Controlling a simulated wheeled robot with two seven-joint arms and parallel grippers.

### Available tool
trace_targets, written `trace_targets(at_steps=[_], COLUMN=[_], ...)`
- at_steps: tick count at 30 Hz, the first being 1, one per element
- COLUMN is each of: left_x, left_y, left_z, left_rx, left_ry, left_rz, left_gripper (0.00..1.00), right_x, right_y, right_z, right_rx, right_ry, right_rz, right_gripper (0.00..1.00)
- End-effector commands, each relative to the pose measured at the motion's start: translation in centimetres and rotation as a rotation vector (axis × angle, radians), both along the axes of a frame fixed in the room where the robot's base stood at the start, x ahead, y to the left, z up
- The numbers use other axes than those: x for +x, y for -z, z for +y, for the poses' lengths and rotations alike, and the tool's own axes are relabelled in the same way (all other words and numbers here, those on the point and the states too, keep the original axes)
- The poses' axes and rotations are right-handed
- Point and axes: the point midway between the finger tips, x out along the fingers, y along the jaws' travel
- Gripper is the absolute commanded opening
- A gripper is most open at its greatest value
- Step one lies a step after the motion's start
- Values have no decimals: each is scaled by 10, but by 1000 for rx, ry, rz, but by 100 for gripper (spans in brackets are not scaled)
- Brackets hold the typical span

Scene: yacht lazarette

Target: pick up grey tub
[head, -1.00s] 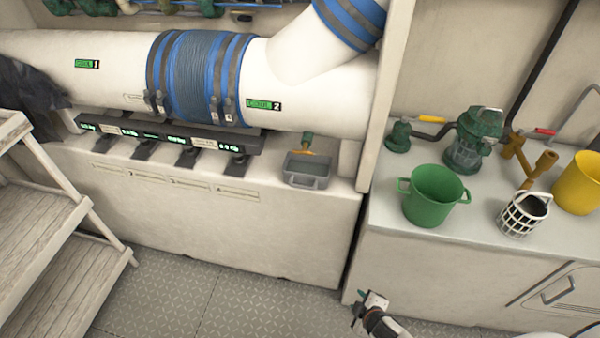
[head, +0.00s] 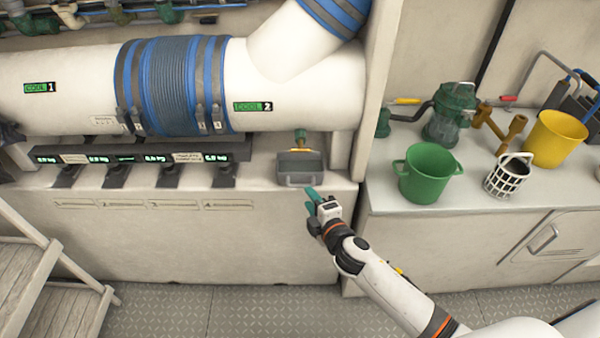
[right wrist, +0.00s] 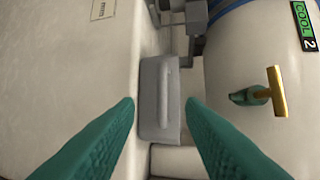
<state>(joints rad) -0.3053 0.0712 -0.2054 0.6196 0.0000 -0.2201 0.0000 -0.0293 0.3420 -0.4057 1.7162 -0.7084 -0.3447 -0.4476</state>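The grey tub (head: 316,165) sits on the ledge below the large white duct, at the front edge, with a handle on its near side. In the right wrist view the tub (right wrist: 153,118) shows straight ahead between the fingertips, its handle facing the camera. My right gripper (head: 312,194) has teal fingers and is just in front of the tub, near the ledge's front. In the right wrist view the gripper (right wrist: 160,102) is open and empty, and the tub looks apart from the fingers. My left gripper is not in view.
A small valve with a yellow handle (right wrist: 278,92) is behind the tub. The white duct (head: 300,95) hangs over the ledge. On the right counter stand a green bucket (head: 428,180), a white basket (head: 505,178) and a yellow bucket (head: 556,138). White steps (head: 40,285) are at left.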

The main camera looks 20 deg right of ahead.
Motion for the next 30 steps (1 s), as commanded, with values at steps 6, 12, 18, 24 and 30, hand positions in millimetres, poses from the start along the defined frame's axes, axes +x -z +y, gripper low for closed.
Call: trace_targets(at_steps=[6, 12, 18, 24, 30], left_x=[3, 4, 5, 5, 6], left_y=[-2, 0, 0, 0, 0], left_z=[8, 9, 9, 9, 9], left_rx=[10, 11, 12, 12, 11], left_ry=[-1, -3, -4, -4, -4], left_rz=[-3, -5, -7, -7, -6], left_gripper=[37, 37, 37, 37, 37], right_x=[25, 49, 52, 52, 52], right_y=[1, 8, 8, 8, 8], right_z=[6, 10, 10, 10, 10], right_rx=[2, 1, 1, 1, 1], right_ry=[1, 0, -1, 0, 0], right_rz=[-2, 1, 1, 1, 1], right_gripper=[36, 36, 36, 18, 0])
